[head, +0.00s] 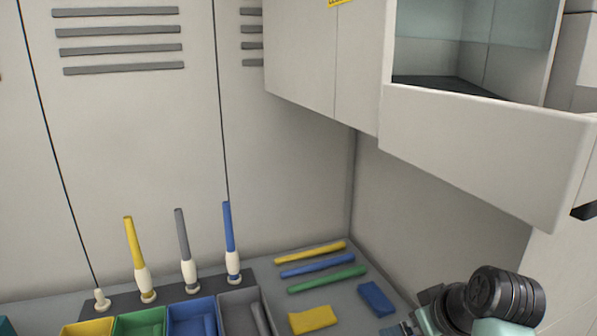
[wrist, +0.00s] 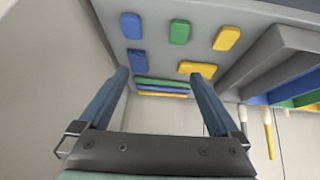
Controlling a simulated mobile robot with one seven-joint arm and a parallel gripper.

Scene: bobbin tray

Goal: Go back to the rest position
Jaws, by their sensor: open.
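My gripper (wrist: 162,75) is open in the wrist view, with nothing between its two blue fingers. In the head view only part of my wrist shows at the lower right, and the fingertips are mostly cut off. Beyond the fingers, yellow, blue and green rods (head: 328,279) lie side by side on the grey worktop (head: 345,290). A yellow block (head: 313,319) and a blue block (head: 376,299) lie nearer. They show in the wrist view too, with more blue, green and yellow blocks (wrist: 179,32).
Yellow, green, blue and grey bins (head: 240,296) line the front left. Behind them, yellow, grey and blue sticks (head: 229,226) stand in pale holders beside an empty-looking peg (head: 101,300). A white open-fronted cabinet (head: 480,140) overhangs at the upper right, with a wall below it.

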